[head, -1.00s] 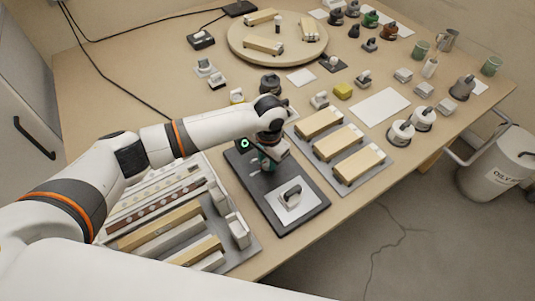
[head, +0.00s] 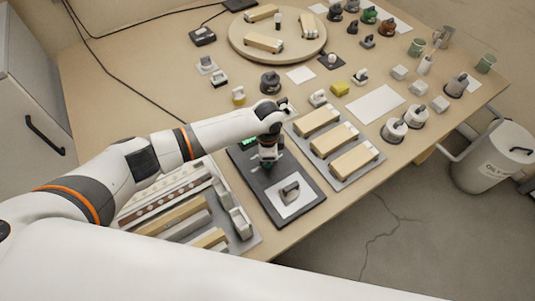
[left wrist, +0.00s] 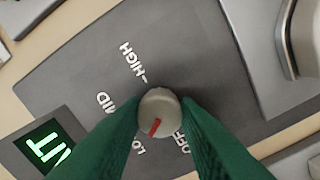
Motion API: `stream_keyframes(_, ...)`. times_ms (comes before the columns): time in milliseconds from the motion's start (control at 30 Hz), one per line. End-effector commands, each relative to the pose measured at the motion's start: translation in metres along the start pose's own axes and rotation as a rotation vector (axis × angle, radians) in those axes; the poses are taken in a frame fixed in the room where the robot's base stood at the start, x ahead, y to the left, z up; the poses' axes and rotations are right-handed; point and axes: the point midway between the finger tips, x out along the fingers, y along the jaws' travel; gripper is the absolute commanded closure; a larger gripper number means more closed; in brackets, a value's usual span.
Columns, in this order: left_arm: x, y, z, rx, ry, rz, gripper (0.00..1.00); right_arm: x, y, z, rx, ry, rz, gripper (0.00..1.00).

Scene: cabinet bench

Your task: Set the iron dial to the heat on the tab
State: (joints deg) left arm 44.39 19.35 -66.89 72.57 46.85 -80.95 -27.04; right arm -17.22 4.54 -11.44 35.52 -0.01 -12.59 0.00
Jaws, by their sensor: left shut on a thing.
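The dial (left wrist: 159,104) is a small grey round knob with a red pointer mark. It sits on a dark panel (left wrist: 200,50) printed HIGH, MID, LO and OFF around it. The red mark points between LO and OFF, nearer LO. My left gripper (left wrist: 158,112) has its green fingers shut on the dial from both sides. In the head view my left gripper (head: 268,162) is over the dark board (head: 262,188), hiding the dial. A small iron-like object (head: 290,190) stands on the board's white plate. A green-lit display (left wrist: 45,148) is cut off, its text partly readable. My right gripper is out of view.
A tray of long blocks (head: 165,205) lies left of the board, and a grey tray with wooden-topped blocks (head: 345,165) lies right. A round wooden turntable (head: 240,40) and several small knobs and cups stand behind. The front table edge is close.

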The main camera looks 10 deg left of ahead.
Motion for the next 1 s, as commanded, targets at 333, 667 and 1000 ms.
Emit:
stream_keyframes(333, -0.0008, 0.0005, 0.0011, 0.054, -0.005, 0.002, 0.94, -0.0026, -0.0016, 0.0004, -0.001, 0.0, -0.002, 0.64)
stream_keyframes(667, -0.0009, 0.0005, 0.0014, 0.054, -0.006, 0.002, 0.7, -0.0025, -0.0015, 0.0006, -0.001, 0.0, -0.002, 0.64)
stream_keyframes(1000, -0.0004, 0.0002, 0.0006, 0.054, -0.004, 0.001, 0.5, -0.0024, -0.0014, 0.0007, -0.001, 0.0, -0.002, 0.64)
